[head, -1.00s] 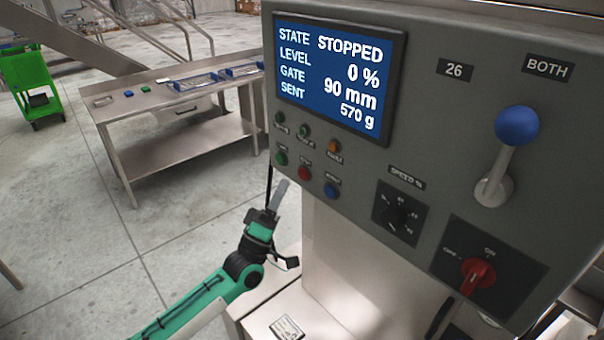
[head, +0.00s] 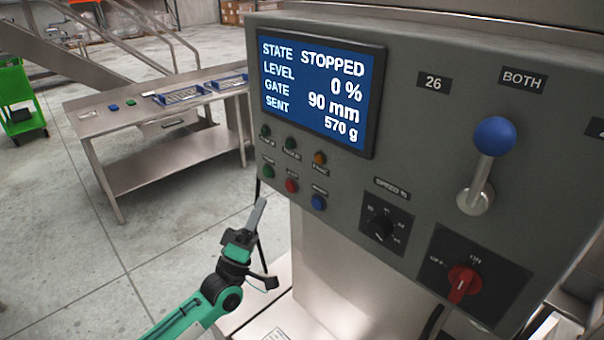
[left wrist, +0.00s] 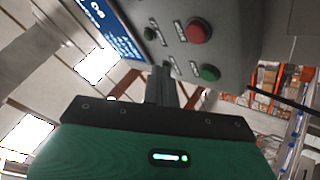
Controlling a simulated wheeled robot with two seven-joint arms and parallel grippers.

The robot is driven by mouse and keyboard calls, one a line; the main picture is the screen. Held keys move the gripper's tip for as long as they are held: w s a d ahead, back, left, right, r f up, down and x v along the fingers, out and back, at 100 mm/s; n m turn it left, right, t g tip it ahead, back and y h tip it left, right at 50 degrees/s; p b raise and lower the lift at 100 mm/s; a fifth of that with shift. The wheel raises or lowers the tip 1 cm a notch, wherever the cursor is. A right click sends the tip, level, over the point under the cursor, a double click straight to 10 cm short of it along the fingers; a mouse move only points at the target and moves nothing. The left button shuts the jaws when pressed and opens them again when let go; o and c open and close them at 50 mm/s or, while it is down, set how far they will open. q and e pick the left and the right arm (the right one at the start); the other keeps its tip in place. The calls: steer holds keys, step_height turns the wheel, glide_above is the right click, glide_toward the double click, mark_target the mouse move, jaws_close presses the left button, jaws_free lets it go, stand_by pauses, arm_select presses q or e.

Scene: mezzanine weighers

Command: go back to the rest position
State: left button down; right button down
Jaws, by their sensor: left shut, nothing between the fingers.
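My left gripper (head: 257,214) is shut and empty. In the head view its fingers point up, just below and to the left of the lower left corner of the grey control panel (head: 405,185). It shows apart from the buttons, though the exact gap is hard to judge. In the left wrist view the closed fingers (left wrist: 161,85) stand below a red button (left wrist: 198,32) and a green button (left wrist: 209,72). The panel's screen (head: 317,85) reads STOPPED, level 0 %, gate 90 mm, sent 570 g. My right gripper is in neither view.
A blue-knobbed lever (head: 494,137), a red rotary switch (head: 463,282) and a black speed dial (head: 380,228) sit on the panel. A steel table (head: 150,107) with small trays stands behind at left. A green cart (head: 20,105) is at far left. Open floor (head: 60,230) lies between.

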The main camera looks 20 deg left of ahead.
arm_select(q)
steer(key=shift+f, duration=0.1)
steer(key=w+a+f+m+g+y, duration=0.1)
steer(key=a+f+m+g+y, duration=0.2)
steer(key=f, duration=1.4)
steer(key=f+m+g+y, duration=0.15)
steer(key=f+g, duration=0.35)
steer(key=f, duration=1.2)
steer(key=s+f+m+g+y, duration=0.15)
steer(key=s+f, duration=0.25)
steer(key=f, duration=0.4)
steer(key=s+a+f+g, duration=0.1)
steer(key=s+f+g, duration=0.25)
steer(key=f, duration=0.35)
steer(key=s+f+g+y, duration=0.1)
steer(key=s+f, duration=0.4)
steer(key=f, duration=0.3)
steer(key=s+f+m+g, duration=0.1)
steer(key=s+f+g, duration=0.2)
steer(key=s, duration=0.9)
steer(key=s+d+f+m+g+y, duration=0.1)
steer(key=s+f+g, duration=0.3)
steer(key=s+f, duration=0.6)
steer(key=s+d+f+m+g, duration=0.1)
steer(key=s+f+m+g, duration=0.2)
steer(key=s, duration=1.3)
step_height(320, 180, down, 4)
steer(key=shift+r+g+y, duration=0.15)
steer(key=shift+g+y, duration=0.15)
steer(key=shift+y, duration=0.1)
